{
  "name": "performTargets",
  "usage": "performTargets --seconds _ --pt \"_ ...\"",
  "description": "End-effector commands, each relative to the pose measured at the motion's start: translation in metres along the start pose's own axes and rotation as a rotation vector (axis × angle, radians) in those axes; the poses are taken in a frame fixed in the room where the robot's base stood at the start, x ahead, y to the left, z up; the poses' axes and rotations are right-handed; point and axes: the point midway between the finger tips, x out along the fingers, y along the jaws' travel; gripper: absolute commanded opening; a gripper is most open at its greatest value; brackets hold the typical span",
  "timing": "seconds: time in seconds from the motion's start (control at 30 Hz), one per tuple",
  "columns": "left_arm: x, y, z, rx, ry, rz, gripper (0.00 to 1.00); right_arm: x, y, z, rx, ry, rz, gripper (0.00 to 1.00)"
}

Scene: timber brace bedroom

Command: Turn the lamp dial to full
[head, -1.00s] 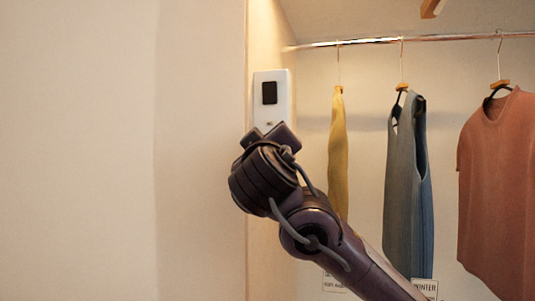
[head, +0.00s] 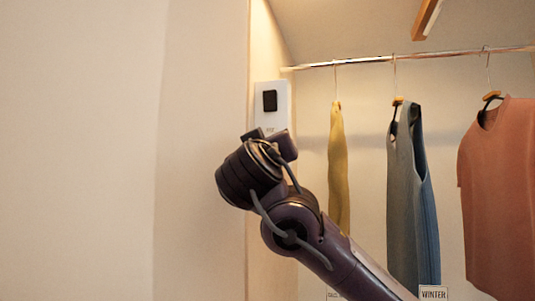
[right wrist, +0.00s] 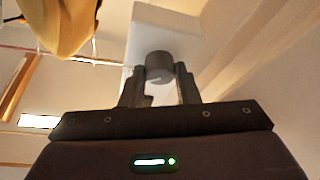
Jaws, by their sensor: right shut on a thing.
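A white wall panel (head: 271,122) with a dark square window is fixed to the narrow wall face left of the wardrobe in the head view. My right gripper (head: 270,142) is at its lower end, where my own wrist hides the dial. In the right wrist view, the white panel (right wrist: 160,28) stands beyond a grey round dial (right wrist: 159,65). My right gripper (right wrist: 160,80) is shut on this dial, with one finger on each side. Its setting cannot be read. My left gripper is not in view.
Right of the panel, a rod (head: 420,56) carries a yellow garment (head: 338,165), a grey-blue one (head: 410,190) and a rust-coloured top (head: 505,190). A small "WINTER" sign (head: 433,293) is below. The plain wall (head: 80,150) on the left is clear.

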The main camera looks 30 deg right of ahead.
Motion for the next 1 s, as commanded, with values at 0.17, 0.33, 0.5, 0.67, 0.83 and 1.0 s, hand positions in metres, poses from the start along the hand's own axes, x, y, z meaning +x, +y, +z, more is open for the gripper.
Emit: performTargets --seconds 0.17,0.33,0.5,0.67,0.83,1.0 --pt "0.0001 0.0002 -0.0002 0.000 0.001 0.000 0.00 -0.0006 -0.0024 0.0014 -0.003 -0.003 -0.002 0.06" --pt "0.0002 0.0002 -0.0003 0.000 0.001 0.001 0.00 -0.0006 -0.0022 0.0013 -0.002 -0.003 -0.002 0.32" --pt "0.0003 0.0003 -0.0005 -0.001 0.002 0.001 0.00 -0.0003 -0.0015 0.0007 -0.002 -0.001 -0.001 0.38" --pt "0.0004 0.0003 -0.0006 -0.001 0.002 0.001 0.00 -0.0002 -0.0009 0.0002 -0.001 0.000 -0.001 0.38" --pt "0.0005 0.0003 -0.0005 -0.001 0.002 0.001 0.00 -0.0001 -0.0005 -0.0002 0.000 0.000 -0.001 0.38" --pt "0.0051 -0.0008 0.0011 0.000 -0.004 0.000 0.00 0.0007 0.0003 -0.0020 -0.013 0.000 -0.006 0.38"
